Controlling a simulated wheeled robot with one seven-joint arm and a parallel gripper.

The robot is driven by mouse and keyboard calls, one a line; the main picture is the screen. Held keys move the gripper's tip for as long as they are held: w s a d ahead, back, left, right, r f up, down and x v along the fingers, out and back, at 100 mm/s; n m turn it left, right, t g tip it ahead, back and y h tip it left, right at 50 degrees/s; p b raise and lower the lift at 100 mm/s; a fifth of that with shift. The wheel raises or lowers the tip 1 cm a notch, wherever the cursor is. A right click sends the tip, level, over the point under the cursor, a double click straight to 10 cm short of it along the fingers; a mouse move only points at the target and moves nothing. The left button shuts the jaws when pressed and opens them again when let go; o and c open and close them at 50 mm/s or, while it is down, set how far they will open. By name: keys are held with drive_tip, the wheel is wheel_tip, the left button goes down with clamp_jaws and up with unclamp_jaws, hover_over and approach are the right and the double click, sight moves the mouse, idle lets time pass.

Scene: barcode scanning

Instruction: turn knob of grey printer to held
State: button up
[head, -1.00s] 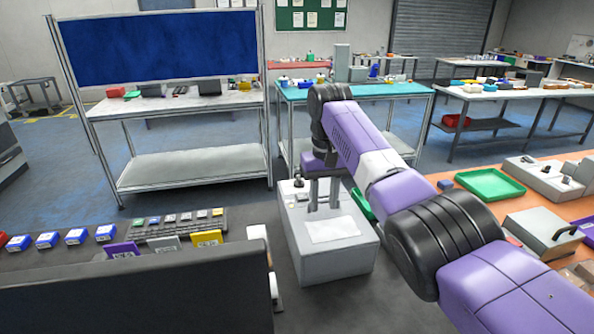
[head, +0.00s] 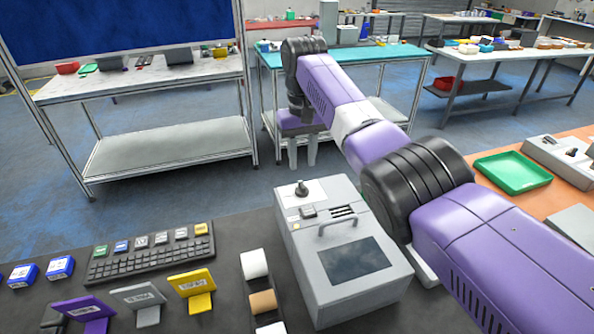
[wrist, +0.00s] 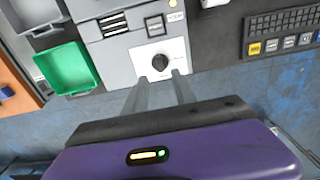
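The grey printer (head: 345,250) stands on the dark table in the middle of the head view, with a handle and a dark window on top. Its black knob (head: 302,188) is on a white panel at the far end. The knob shows also in the wrist view (wrist: 158,62), with its pointer mark upward there. My gripper (head: 302,167) is beyond that end in the head view. In the wrist view my gripper (wrist: 160,78) has its two fingers apart, one on each side below the knob, with nothing between them. I cannot tell whether they touch it.
A green tray (head: 512,172) is on the orange table at right. Open floor lies beyond the printer.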

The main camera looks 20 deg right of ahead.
sight(302, 184)
wheel_tip(302, 184, down, 8)
drive_tip(key=shift+r+p, duration=0.2)
drive_tip(key=shift+p, duration=0.55)
clamp_jaws()
